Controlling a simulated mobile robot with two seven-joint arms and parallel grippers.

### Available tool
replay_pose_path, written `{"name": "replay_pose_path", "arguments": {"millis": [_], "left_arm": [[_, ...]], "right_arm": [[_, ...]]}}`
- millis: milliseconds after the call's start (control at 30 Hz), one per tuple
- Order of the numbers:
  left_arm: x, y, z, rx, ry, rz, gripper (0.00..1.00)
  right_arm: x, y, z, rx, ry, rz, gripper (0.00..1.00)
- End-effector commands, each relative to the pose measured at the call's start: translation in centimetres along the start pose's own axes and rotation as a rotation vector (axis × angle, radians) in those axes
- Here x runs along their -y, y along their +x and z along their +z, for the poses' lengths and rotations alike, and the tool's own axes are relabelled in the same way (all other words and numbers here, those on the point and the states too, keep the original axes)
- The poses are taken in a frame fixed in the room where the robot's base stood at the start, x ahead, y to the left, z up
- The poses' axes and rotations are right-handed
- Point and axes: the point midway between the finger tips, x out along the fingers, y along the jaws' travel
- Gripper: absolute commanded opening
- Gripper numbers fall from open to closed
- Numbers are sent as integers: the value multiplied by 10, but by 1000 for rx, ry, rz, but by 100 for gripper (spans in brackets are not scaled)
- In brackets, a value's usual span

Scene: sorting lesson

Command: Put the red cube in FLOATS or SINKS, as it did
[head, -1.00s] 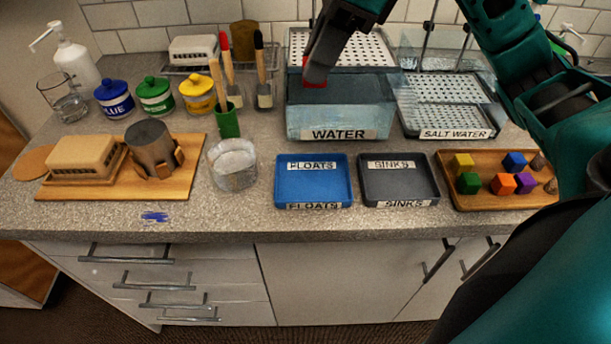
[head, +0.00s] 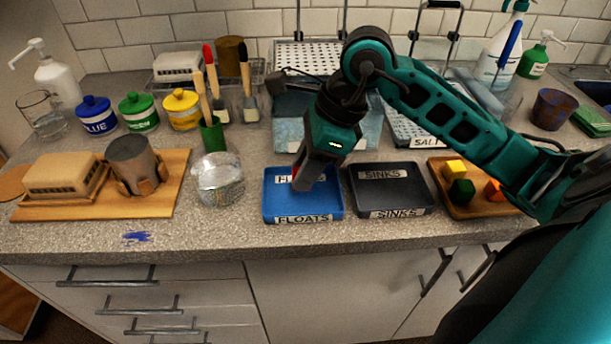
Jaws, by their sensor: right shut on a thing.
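My right gripper (head: 302,181) points down over the blue FLOATS tray (head: 274,205). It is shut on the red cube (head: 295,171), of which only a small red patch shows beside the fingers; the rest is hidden. I cannot tell whether the cube touches the tray floor. The dark grey SINKS tray (head: 405,196) is just to the right and empty. The WATER tank (head: 287,133) stands behind, partly covered by my right arm. My left gripper is not in view.
A wooden tray (head: 445,203) with coloured cubes lies right of SINKS, partly behind my arm. A clear glass of water (head: 218,180) stands close left of FLOATS. A green brush holder (head: 212,134) is behind it.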

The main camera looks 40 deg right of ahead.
Motion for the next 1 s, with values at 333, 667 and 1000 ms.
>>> {"name": "replay_pose_path", "arguments": {"millis": [333, 667, 1000], "left_arm": [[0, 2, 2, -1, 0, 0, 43], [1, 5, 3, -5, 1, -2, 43], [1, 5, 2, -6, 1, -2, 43]], "right_arm": [[0, 20, -8, 1, 0, 0, 2], [0, 23, -9, 0, 0, 1, 38], [0, 23, -9, 0, 0, 1, 56]]}}
